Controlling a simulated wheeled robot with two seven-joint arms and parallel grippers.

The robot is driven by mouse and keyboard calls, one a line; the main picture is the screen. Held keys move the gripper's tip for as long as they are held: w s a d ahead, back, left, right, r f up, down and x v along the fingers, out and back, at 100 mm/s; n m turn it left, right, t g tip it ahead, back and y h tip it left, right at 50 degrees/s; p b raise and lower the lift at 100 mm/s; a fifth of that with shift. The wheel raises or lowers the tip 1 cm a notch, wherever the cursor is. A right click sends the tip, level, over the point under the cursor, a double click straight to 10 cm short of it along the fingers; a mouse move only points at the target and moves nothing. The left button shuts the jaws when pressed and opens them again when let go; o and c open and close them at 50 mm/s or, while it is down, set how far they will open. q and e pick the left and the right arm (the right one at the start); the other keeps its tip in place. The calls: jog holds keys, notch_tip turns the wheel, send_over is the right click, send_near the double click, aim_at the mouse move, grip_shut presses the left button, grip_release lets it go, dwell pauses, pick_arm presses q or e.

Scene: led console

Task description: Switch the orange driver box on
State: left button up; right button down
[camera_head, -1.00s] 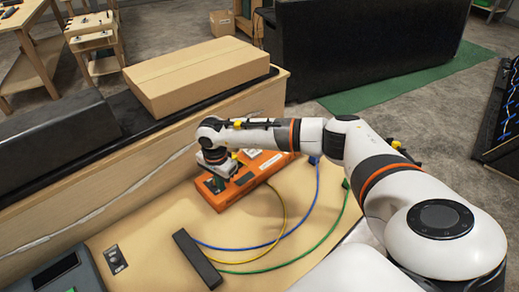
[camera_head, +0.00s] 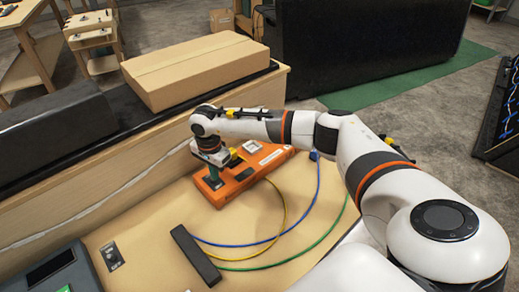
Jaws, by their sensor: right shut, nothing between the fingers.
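The orange driver box (camera_head: 243,182) lies on the wooden bench top against the raised back ledge. My right arm reaches in from the right, and its gripper (camera_head: 213,178) points down at the left end of the box. The fingers are shut with nothing held. The wrist and fingers cover part of the box's top, so I cannot tell whether the fingertips touch it or where its switch is set. A white label shows on the box's right part. My left gripper is out of view.
Blue, yellow and green cables (camera_head: 283,225) curve over the bench between the box and a black bar (camera_head: 195,255). A grey console (camera_head: 52,272) and a small switch plate (camera_head: 112,256) sit at front left. A cardboard box (camera_head: 200,70) lies on the ledge behind.

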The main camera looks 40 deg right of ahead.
jog(key=shift+w, duration=0.3)
jog(key=shift+s, duration=0.1)
notch_tip(320, 180, up, 7)
jog(key=p, duration=0.4)
jog(key=shift+s, duration=0.4)
dwell(0.5)
